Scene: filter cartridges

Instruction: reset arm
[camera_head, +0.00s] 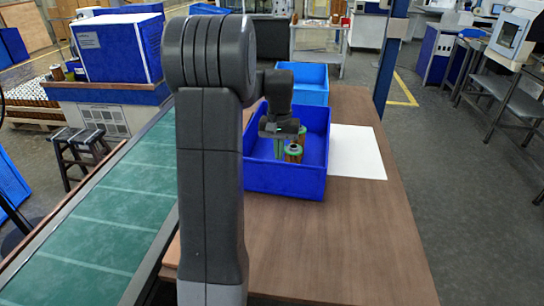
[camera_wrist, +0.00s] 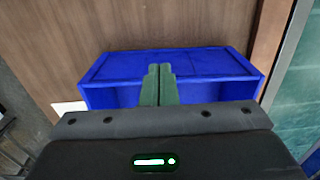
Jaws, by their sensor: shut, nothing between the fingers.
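My gripper (camera_head: 279,150) is above and partly inside the dark blue bin (camera_head: 285,182) on the wooden table. In the wrist view my gripper's two green fingers (camera_wrist: 160,70) are pressed together with nothing between them, over the bin (camera_wrist: 100,98). A copper-coloured filter cartridge with a green end (camera_head: 293,154) stands in the bin, just right of the fingers in the head view. Part of another green-ended one seems to show behind it, partly hidden by my gripper. The wrist view shows no cartridge; my gripper body hides part of the bin.
A light blue bin (camera_head: 308,82) stands behind the dark blue one. A white sheet (camera_head: 356,153) lies right of it. The wooden table (camera_head: 340,240) is clear in front. A green conveyor (camera_head: 112,215) runs along the left. A blue post (camera_head: 388,60) rises beyond the table.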

